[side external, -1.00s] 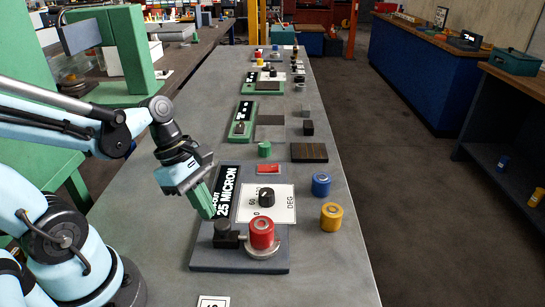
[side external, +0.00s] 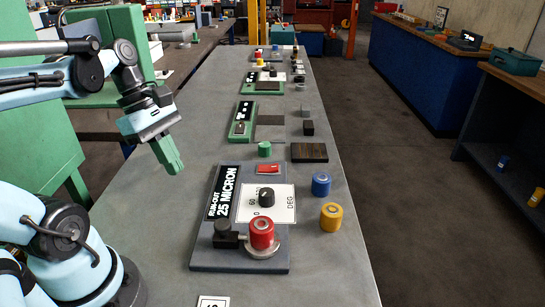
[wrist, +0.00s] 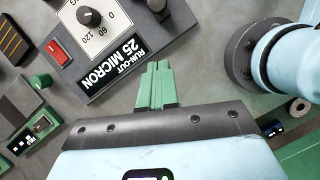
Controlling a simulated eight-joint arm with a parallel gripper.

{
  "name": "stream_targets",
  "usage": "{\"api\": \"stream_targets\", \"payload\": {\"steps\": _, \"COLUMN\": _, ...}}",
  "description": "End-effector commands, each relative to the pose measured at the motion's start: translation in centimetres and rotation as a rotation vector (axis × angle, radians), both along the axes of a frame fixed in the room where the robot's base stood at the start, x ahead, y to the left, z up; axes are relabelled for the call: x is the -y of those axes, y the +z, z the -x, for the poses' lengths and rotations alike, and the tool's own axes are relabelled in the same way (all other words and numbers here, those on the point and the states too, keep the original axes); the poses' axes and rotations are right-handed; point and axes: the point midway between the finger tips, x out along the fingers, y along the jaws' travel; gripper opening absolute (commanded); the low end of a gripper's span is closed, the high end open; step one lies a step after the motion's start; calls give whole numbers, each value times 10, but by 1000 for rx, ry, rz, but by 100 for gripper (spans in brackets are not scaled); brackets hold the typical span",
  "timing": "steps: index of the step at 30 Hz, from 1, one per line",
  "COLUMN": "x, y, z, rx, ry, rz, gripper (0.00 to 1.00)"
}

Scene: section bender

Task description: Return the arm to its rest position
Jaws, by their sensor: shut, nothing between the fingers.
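My gripper (side external: 174,167) has green fingers pressed together with nothing between them. In the side external view it hangs above the bench, left of the grey run-out panel (side external: 205,250) and clear of it. The panel carries a black knob (side external: 266,197) on a white dial, a red button (side external: 268,169), a black post and a red cylinder (side external: 262,232). In the wrist view my closed gripper (wrist: 157,75) points toward the edge of the panel, near the "25 MICRON" label (wrist: 112,62).
A blue cylinder (side external: 321,185) and a yellow cylinder (side external: 331,217) stand right of the panel. A green cylinder (side external: 264,149) and a dark ribbed block (side external: 309,152) lie behind it. A green machine (side external: 120,50) stands at left. The bench left of the panel is clear.

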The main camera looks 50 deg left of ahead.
Motion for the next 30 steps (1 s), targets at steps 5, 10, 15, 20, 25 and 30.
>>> {"api": "stream_targets", "payload": {"steps": 5, "x": -2, "y": 6, "z": 0, "rx": 12, "ry": -27, "rz": -14, "gripper": 0}}
{"api": "stream_targets", "payload": {"steps": 10, "x": 4, "y": -6, "z": -12, "rx": 137, "ry": -287, "rz": -148, "gripper": 0}}
{"api": "stream_targets", "payload": {"steps": 15, "x": 15, "y": -21, "z": -35, "rx": 347, "ry": -776, "rz": -402, "gripper": 0}}
{"api": "stream_targets", "payload": {"steps": 20, "x": 30, "y": -26, "z": -57, "rx": 518, "ry": -1241, "rz": -652, "gripper": 0}}
{"api": "stream_targets", "payload": {"steps": 25, "x": 46, "y": -25, "z": -73, "rx": 630, "ry": -1583, "rz": -854, "gripper": 0}}
{"api": "stream_targets", "payload": {"steps": 30, "x": 53, "y": -23, "z": -79, "rx": 669, "ry": -1719, "rz": -940, "gripper": 0}}
